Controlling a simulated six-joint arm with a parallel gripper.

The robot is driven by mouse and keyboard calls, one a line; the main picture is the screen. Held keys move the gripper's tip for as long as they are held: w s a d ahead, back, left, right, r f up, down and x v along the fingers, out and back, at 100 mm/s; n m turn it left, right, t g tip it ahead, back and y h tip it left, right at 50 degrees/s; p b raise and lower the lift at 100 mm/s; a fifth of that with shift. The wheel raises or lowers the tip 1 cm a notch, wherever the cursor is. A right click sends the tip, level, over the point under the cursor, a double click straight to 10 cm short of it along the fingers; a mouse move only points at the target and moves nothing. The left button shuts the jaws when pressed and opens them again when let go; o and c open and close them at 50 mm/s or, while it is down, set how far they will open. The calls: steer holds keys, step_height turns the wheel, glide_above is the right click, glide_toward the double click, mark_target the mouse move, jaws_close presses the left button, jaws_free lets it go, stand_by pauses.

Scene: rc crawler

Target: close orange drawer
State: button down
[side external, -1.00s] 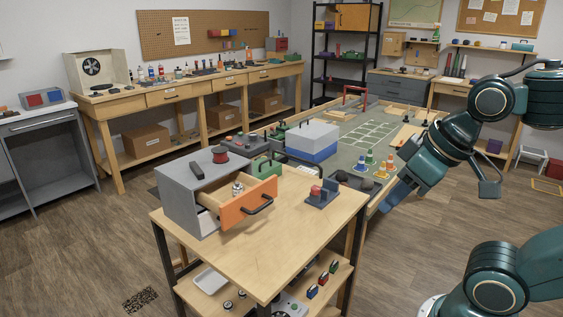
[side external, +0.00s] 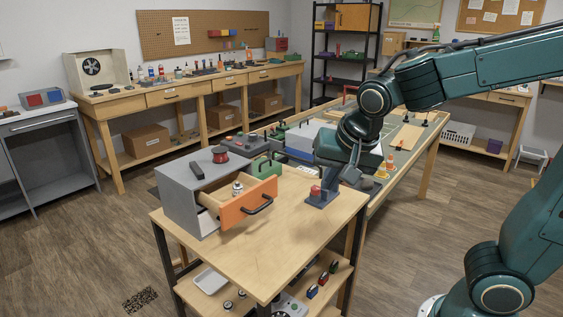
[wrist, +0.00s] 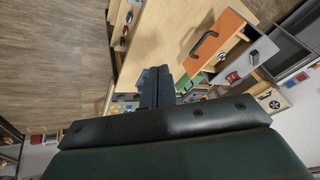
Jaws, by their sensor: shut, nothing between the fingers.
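The orange drawer (side external: 248,203) is pulled out of the grey cabinet (side external: 187,208) on the wooden table. Its black handle (side external: 258,205) faces the front right, and a small metallic item (side external: 238,188) shows inside it. The orange front (wrist: 222,40) and handle also show in the wrist view at upper right. My gripper (wrist: 155,72) is shut and empty, with its fingers together over the table. In the side view my wrist is above the table's right rear, right of the drawer and apart from it; the fingertips are hard to make out there.
A red spool (side external: 220,155) and a black item sit on the cabinet top. A green case (side external: 263,168) stands behind the drawer. The tabletop (side external: 270,250) in front of the drawer is clear.

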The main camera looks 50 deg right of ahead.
mark_target(237, 187)
steer(key=w+a+f+m+h, duration=0.2)
steer(key=w+a+f+m, duration=0.1)
steer(key=w+m, duration=0.3)
steer(key=shift+w+f+m, duration=0.3)
steer(key=shift+w+f, duration=0.15)
steer(key=shift+w, duration=0.5)
steer(key=shift+d+f, duration=0.1)
steer(key=w+d+f, duration=0.3)
steer(key=w+f, duration=0.5)
steer(key=f, duration=0.1)
steer(key=shift+w+d, duration=0.1)
steer(key=shift+w, duration=0.05)
steer(key=shift+w, duration=5.65)
